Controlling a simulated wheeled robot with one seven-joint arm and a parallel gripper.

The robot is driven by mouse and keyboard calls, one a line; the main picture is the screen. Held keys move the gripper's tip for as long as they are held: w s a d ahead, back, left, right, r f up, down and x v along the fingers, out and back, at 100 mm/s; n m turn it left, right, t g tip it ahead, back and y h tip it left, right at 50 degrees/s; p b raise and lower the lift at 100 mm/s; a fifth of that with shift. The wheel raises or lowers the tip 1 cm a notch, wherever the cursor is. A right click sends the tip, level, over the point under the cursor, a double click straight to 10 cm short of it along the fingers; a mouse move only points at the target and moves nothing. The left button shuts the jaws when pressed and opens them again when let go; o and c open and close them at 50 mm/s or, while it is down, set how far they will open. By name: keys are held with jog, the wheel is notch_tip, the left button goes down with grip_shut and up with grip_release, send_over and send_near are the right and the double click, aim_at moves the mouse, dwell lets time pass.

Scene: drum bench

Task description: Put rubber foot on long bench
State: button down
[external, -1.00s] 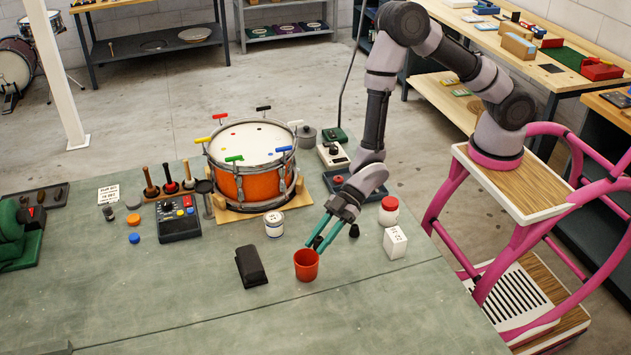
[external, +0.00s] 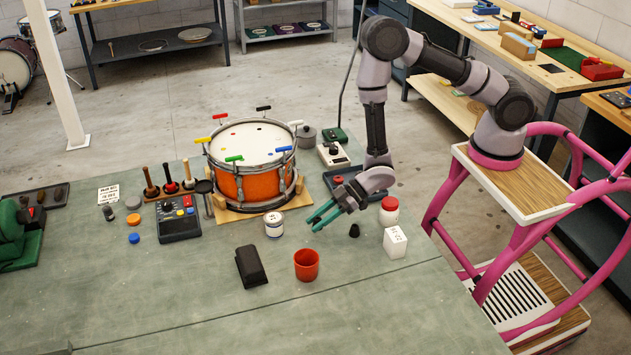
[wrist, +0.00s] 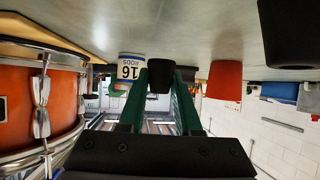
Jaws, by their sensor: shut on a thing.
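My gripper (external: 314,220) is low above the grey-green bench (external: 230,310), behind the red cup, with its fingers pointing left and slightly down. In the wrist view, its green fingers are shut on a short black piece (wrist: 160,76) that looks like a rubber foot. The held piece is hard to make out in the external view. A similar small black piece (external: 354,231) stands on the bench to the right of my gripper, apart from it. I cannot tell whether the held piece touches the bench.
A red cup (external: 306,265) and a black wedge (external: 251,266) stand in front. A white jar (external: 273,224) and the orange drum (external: 250,180) are left. A red-lidded jar (external: 388,210) and a white box (external: 395,241) are right. The front bench top is clear.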

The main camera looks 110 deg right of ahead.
jog(key=shift+f, duration=1.1)
jog(key=shift+f, duration=0.1)
jog(key=c, duration=0.6)
grip_release()
